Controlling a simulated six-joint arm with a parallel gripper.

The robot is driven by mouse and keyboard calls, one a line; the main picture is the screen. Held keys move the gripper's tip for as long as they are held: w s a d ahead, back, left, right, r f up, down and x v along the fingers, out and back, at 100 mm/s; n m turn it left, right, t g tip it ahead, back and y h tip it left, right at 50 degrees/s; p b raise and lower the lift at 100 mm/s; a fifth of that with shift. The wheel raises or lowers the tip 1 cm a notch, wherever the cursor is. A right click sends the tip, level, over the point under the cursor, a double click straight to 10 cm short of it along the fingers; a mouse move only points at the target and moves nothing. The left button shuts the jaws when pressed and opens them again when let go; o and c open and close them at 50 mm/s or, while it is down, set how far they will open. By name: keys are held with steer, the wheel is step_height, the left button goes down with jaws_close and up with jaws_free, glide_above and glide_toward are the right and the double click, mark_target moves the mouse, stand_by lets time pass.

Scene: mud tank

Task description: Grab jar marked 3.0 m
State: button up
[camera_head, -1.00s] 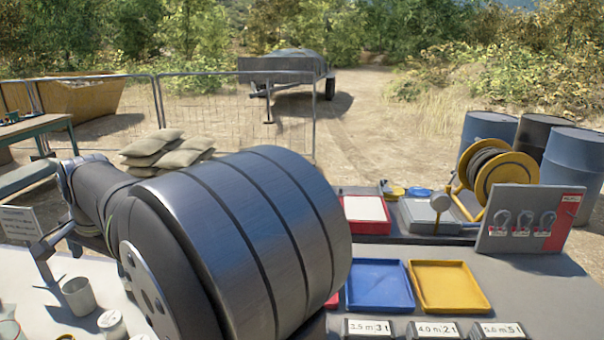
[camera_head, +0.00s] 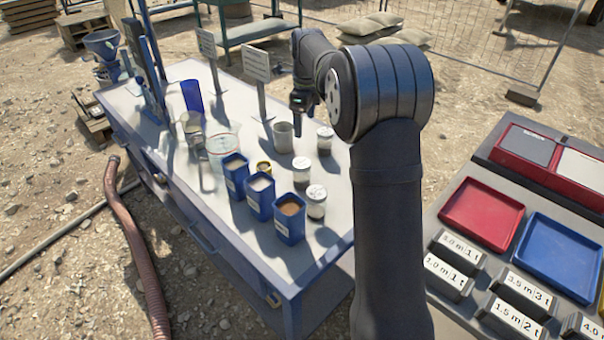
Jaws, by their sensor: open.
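Three pale lidded jars stand on the light work table (camera_head: 150,100): a back jar (camera_head: 325,141), a middle jar (camera_head: 302,170) and a front jar (camera_head: 316,203). Their labels are too small to read, so I cannot tell which is marked 3.0 m. My gripper (camera_head: 298,122) hangs above the back part of the table, beyond the jars, near a grey cup (camera_head: 283,138). It is small and dark here; it is open and no jar shows in it.
Blue containers (camera_head: 289,222) and a clear beaker (camera_head: 222,152) stand left of the jars. Sign plates (camera_head: 256,66) stand behind. On the right bench are a red tray (camera_head: 482,216), a blue tray (camera_head: 550,258) and several labelled blocks (camera_head: 525,293).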

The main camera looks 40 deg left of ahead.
mark_target(302, 162)
steer(key=f+m, duration=0.1)
steer(key=f, duration=0.4)
steer(key=a+f, duration=0.1)
steer(key=f, duration=0.3)
steer(key=w+f+m, duration=0.1)
steer(key=f, duration=0.4)
steer(key=shift+a+f+m+h, duration=0.25)
steer(key=shift+f+m+h, duration=0.05)
steer(key=shift+f+h, duration=0.1)
steer(key=shift+s+a+f, duration=0.1)
steer(key=shift+s+f, duration=0.05)
steer(key=shift+f, duration=1.15)
steer(key=shift+s+a+f, duration=0.1)
steer(key=shift+f, duration=1.2)
steer(key=c, duration=1.4)
steer(key=shift+r, duration=0.1)
